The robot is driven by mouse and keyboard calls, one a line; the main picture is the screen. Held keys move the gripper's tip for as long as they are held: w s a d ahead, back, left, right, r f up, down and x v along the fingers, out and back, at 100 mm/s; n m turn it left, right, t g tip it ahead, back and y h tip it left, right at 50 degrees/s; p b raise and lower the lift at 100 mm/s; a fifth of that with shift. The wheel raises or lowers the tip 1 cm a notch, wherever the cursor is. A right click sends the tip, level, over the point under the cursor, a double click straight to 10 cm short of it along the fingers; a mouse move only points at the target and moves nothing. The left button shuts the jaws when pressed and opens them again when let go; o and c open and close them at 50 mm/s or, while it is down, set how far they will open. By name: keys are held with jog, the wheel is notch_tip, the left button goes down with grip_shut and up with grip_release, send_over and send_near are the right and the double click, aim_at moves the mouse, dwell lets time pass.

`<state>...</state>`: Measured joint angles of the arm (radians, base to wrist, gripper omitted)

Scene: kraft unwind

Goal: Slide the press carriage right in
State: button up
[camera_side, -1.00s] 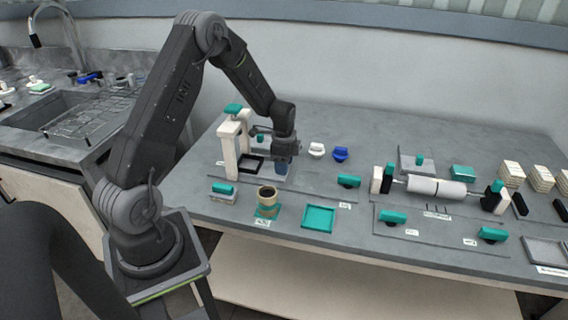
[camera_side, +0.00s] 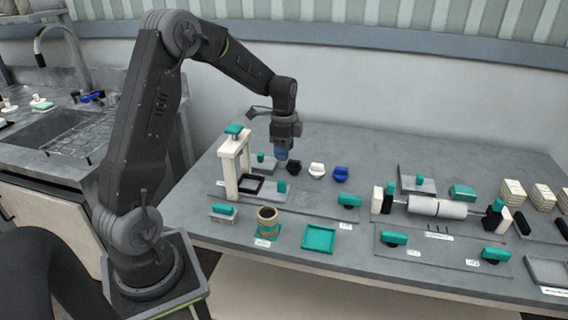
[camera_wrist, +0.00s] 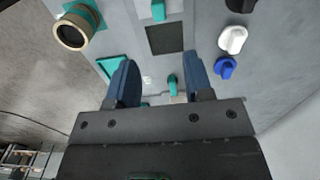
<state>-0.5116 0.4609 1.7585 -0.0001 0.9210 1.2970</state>
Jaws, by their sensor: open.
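The press (camera_side: 229,172) is a pale upright frame with a teal knob on top, at the left of the bench. A black square frame (camera_side: 251,194), seemingly part of the carriage, lies at the foot of its posts. A teal handle (camera_side: 282,187) stands just right of it. It seems to show near the top of the wrist view (camera_wrist: 158,10). My gripper (camera_side: 281,156) hangs above and behind this handle, apart from it. Its blue fingers are spread with nothing between them in the wrist view (camera_wrist: 160,82). How deep the carriage sits is hard to tell.
A cup-like ring (camera_side: 267,222) and a teal tray (camera_side: 319,238) lie in front. Black, white (camera_side: 317,170) and blue (camera_side: 341,173) knobs stand behind. A white roller (camera_side: 437,208) is at right. A dark square patch (camera_wrist: 165,38) shows in the wrist view.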

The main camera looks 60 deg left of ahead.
aim_at(283, 182)
jog(key=shift+r, duration=0.7)
notch_tip(283, 182, down, 15)
jog(key=m, duration=3.6)
jog(key=shift+s+a+r, duration=0.1)
jog(key=shift+r, duration=0.05)
